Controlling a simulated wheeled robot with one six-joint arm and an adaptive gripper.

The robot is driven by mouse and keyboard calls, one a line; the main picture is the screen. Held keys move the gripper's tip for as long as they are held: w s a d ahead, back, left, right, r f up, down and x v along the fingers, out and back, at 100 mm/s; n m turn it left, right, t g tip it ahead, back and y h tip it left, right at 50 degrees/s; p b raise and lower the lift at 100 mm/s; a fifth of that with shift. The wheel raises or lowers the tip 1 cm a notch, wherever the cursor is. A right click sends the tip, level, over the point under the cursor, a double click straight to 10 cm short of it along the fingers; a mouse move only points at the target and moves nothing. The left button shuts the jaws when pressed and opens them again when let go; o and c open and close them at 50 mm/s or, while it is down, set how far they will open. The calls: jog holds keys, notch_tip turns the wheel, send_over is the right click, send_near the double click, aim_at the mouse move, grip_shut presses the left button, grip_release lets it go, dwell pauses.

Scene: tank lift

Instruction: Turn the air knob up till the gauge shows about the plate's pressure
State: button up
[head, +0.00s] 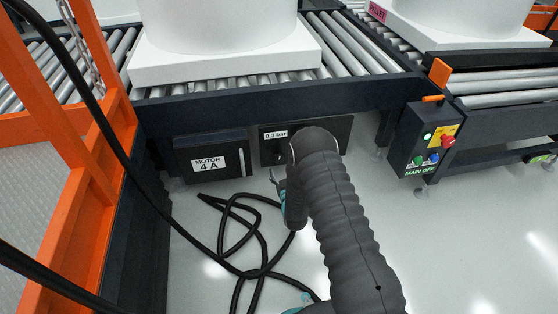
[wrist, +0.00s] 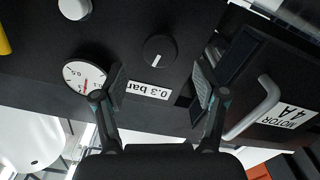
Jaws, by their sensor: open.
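The wrist view shows the black panel upside down. The round black air knob (wrist: 158,50) has a white mark pointing down in the picture. The white gauge (wrist: 82,77) sits left of it with a red needle; its reading is too small to tell, and a finger partly hides its edge. The plate (wrist: 148,90) reads 0.3 bar; it also shows in the head view (head: 275,135). My gripper (wrist: 158,78) is open and empty, its fingers spread on either side of the plate, below the knob in the picture. In the head view my gripper (head: 273,178) is below the panel, and my arm hides the panel's middle.
A motor box (head: 209,163) labelled 4 A, with a grey handle (wrist: 262,108), stands beside the panel. Roller conveyors (head: 345,45) carry white tanks above. A control box (head: 424,142) is at right. Black cable (head: 255,235) lies on the floor; an orange frame (head: 55,140) is at left.

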aim_at(279, 160)
jog(key=shift+b+x, duration=0.3)
jog(key=shift+x, duration=2.85)
